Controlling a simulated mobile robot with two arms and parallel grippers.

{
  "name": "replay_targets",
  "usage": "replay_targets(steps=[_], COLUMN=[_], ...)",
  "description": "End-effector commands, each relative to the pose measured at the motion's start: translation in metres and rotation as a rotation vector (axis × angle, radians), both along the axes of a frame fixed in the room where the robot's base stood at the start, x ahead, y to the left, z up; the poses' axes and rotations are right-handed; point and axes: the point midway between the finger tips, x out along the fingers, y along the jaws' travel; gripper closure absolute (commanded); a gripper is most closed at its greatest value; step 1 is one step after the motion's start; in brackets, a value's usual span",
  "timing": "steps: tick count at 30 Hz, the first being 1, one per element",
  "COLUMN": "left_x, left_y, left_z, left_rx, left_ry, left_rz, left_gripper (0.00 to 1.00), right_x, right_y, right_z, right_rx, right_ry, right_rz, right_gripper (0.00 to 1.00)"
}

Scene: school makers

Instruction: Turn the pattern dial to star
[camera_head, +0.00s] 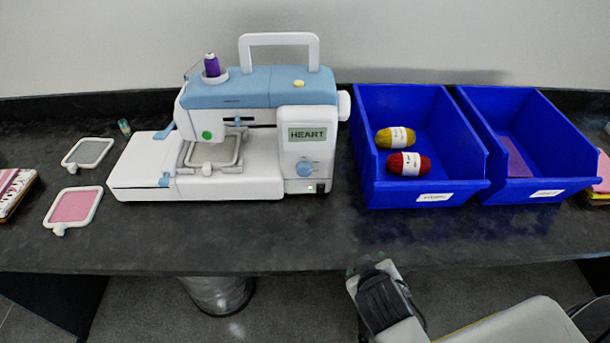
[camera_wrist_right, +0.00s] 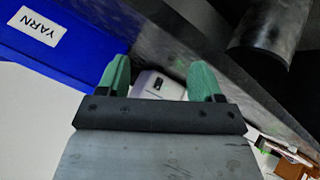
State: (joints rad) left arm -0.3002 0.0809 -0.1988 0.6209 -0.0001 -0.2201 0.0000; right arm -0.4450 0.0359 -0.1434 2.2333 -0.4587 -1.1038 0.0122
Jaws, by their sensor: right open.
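A white and blue embroidery machine (camera_head: 235,104) stands on the dark counter. Its display (camera_head: 307,134) reads HEART. The blue pattern dial (camera_head: 307,168) is below the display on the machine's right front. My right gripper (camera_head: 365,266) is at the counter's front edge, to the right of and nearer than the dial, apart from it. In the right wrist view its green fingers (camera_wrist_right: 160,80) are spread with nothing between them. Part of a white machine body (camera_wrist_right: 158,84) shows beyond the fingers; the dial cannot be made out there. My left gripper is in neither view.
A blue bin (camera_head: 428,187) with yellow and red yarn stands right of the machine, labelled YARN in the wrist view (camera_wrist_right: 38,27). Another blue bin (camera_head: 545,185) is beside it. Grey (camera_head: 88,152) and pink (camera_head: 73,207) hoops lie left. The counter before the machine is clear.

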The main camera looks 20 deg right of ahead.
Motion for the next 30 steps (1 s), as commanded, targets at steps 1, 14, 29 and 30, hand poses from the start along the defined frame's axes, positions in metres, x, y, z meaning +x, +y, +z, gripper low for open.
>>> replay_targets(steps=[1, 14, 29, 30], left_x=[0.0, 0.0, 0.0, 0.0], left_y=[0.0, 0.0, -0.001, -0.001], left_z=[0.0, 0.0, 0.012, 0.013], left_rx=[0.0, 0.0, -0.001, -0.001], left_ry=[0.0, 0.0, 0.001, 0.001], left_rz=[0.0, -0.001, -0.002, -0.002], left_gripper=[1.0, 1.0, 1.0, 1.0], right_x=[0.014, 0.124, 0.186, 0.193], right_y=[-0.001, 0.062, 0.072, 0.071], right_z=[0.007, 0.062, 0.068, 0.068], right_rx=[-0.052, -0.616, -0.683, -0.683], right_ry=[-0.062, -0.556, -0.602, -0.601], right_rz=[0.007, 0.378, 0.456, 0.456], right_gripper=[0.34, 0.34, 0.34, 0.34])
